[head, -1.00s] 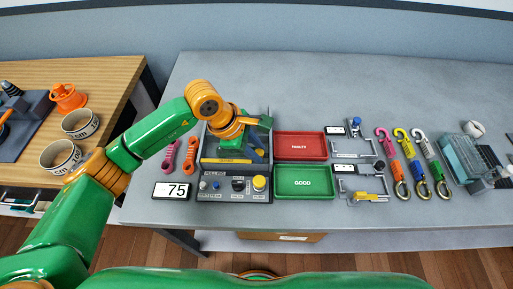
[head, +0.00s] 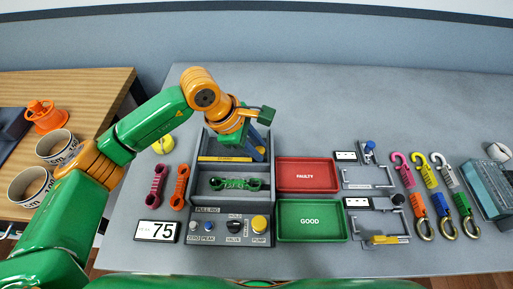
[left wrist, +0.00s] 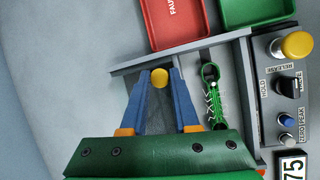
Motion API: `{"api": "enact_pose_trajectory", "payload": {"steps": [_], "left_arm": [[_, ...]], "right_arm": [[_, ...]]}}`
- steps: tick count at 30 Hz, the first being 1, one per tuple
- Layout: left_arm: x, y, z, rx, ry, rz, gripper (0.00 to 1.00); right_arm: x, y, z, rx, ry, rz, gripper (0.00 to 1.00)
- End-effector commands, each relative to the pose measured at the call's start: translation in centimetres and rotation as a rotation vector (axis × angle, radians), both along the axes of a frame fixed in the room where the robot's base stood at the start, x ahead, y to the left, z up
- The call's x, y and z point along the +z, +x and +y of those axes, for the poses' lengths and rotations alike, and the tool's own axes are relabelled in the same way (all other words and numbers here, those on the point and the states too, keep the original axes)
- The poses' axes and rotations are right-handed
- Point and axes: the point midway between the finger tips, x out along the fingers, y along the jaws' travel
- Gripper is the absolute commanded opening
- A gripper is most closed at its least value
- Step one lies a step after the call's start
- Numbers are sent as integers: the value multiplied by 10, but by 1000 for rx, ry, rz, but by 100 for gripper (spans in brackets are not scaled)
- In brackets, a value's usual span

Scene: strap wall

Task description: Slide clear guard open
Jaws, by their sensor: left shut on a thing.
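The pull rig (head: 195,165) is a grey open-topped box with a control panel (head: 232,227) at its front. A yellow-marked strip (head: 225,159) crosses the rig about halfway back; it appears to be the clear guard's front edge. The guard's clear sheet is hard to make out. My left gripper (head: 258,155) is at the strip's right end. In the left wrist view, its blue fingers (left wrist: 160,78) are closed on a round yellow knob (left wrist: 159,77). A green strap (head: 235,184) lies uncovered in the rig's front part. My right gripper is out of view.
A red FAULTY tray (head: 309,162) and green GOOD tray (head: 312,236) stand right of the rig. Pink (head: 157,180) and orange (head: 180,186) straps and a display reading 75 (head: 157,231) lie left. Gauges and hooked straps (head: 430,185) are farther right.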

Motion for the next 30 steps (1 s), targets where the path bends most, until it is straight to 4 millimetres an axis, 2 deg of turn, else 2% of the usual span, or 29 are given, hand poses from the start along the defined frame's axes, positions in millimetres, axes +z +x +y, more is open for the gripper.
{"api": "enact_pose_trajectory", "payload": {"steps": [9, 10, 12, 13, 23, 30], "left_arm": [[3, 4, 1, 8, -1, -12, 0], [3, 4, 1, 8, -2, -13, 34], [3, 4, 1, 7, -1, -11, 53], [3, 3, 1, 7, 0, -11, 59], [5, 2, 3, 5, 0, -9, 59], [47, -3, 23, 6, 0, -12, 59]], "right_arm": [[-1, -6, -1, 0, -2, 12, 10], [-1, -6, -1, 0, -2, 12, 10], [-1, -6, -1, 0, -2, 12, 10], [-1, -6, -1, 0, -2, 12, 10], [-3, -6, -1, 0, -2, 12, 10], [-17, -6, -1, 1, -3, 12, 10]]}}
